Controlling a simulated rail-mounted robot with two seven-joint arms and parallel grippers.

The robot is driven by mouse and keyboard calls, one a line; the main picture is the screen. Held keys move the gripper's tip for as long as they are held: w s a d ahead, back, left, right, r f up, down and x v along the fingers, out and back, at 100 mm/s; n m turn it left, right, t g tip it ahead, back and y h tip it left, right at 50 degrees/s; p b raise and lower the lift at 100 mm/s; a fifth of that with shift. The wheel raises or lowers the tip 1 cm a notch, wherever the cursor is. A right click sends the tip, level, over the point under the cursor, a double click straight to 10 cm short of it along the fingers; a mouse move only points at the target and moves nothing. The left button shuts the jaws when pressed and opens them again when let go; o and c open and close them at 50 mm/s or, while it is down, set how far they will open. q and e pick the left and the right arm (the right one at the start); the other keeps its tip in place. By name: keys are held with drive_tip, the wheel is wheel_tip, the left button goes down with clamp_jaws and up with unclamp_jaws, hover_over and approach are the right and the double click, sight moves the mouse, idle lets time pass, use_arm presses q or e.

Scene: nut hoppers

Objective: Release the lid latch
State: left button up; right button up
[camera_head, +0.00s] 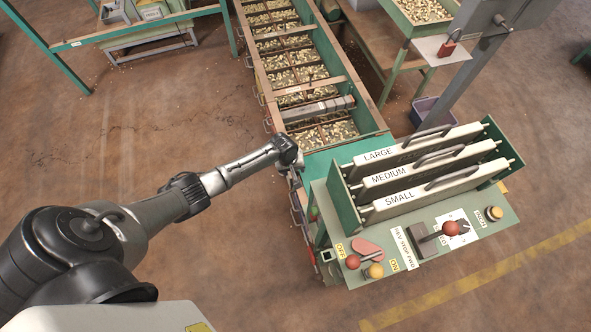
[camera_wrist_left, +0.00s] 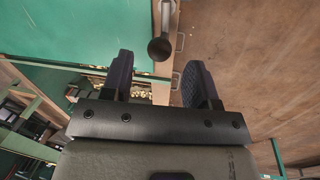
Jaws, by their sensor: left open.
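A metal lever with a black ball knob (camera_wrist_left: 160,49) shows at the top of the left wrist view, beside a green panel (camera_wrist_left: 80,35). I take it for the lid latch. My left gripper (camera_wrist_left: 158,63) is open, its two dark fingers spread. The knob appears between and slightly beyond the fingertips, with no visible contact. In the head view my left arm reaches to the near left corner of the long green hopper trough (camera_head: 375,108). The fingers and the knob are hard to make out there. My right gripper is not in view.
A control panel (camera_head: 440,262) with red-knobbed levers and buttons stands right of my left wrist. Above it are racked plates labelled LARGE (camera_head: 440,136), MEDIUM and SMALL. The trough compartments hold nuts. Open brown floor (camera_head: 150,130) lies left of the trough.

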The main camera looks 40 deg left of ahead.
use_arm(q)
wheel_tip(320, 180, up, 9)
drive_tip(key=s+a+p, duration=0.1)
drive_tip(key=p, duration=0.2)
drive_tip(key=shift+s, duration=0.2)
drive_tip(key=shift+f, duration=0.1)
idle(0.4)
